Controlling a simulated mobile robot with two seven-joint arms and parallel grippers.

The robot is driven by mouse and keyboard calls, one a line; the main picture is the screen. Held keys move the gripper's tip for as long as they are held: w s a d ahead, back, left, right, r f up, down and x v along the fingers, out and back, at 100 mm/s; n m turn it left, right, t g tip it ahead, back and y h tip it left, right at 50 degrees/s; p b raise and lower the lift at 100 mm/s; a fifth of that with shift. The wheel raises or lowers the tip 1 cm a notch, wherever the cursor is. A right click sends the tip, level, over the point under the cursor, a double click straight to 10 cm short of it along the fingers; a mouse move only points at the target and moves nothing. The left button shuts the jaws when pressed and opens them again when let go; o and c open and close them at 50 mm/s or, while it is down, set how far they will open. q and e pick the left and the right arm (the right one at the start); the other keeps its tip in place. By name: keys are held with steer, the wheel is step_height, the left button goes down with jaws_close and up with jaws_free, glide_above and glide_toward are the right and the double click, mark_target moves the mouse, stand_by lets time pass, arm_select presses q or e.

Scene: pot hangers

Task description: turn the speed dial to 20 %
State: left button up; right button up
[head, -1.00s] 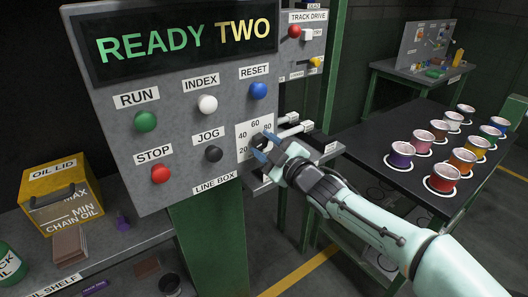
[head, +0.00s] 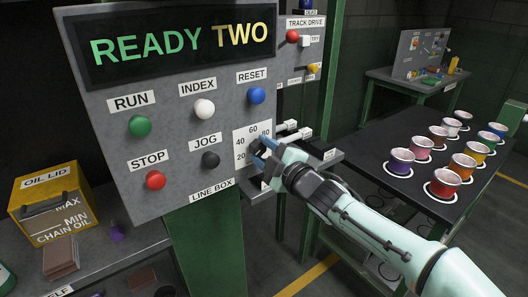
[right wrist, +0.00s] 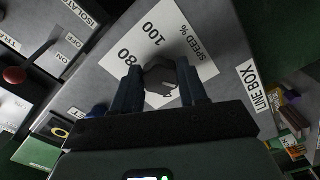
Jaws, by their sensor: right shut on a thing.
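The line box (head: 222,190) is a grey panel with a display reading READY TWO. The speed dial sits on its white scale plate (head: 240,132) at the lower right, where 20, 40, 60 and 80 show in the head view. In the right wrist view the dial (right wrist: 160,76) is a dark faceted knob, with 80, 100 and SPEED % printed around it. My right gripper (head: 263,148) is at the dial and shut on it, its blue fingers (right wrist: 158,92) on both sides. The dial's pointer is hard to make out. My left gripper is not in view.
RUN (head: 139,126), STOP (head: 155,180), INDEX (head: 204,109), JOG (head: 210,160) and RESET (head: 256,96) buttons are on the same panel. A dark table (head: 380,197) with several coloured pots stands to the right. A yellow oil box (head: 52,207) sits on the left shelf.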

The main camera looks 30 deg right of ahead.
steer(key=o, duration=1.1)
steer(key=shift+c, duration=0.2)
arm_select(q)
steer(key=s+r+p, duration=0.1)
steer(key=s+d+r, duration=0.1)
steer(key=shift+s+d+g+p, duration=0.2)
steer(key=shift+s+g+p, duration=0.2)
arm_select(e)
steer(key=s+d, duration=0.1)
steer(key=s, duration=1.2)
steer(key=shift+s, duration=0.2)
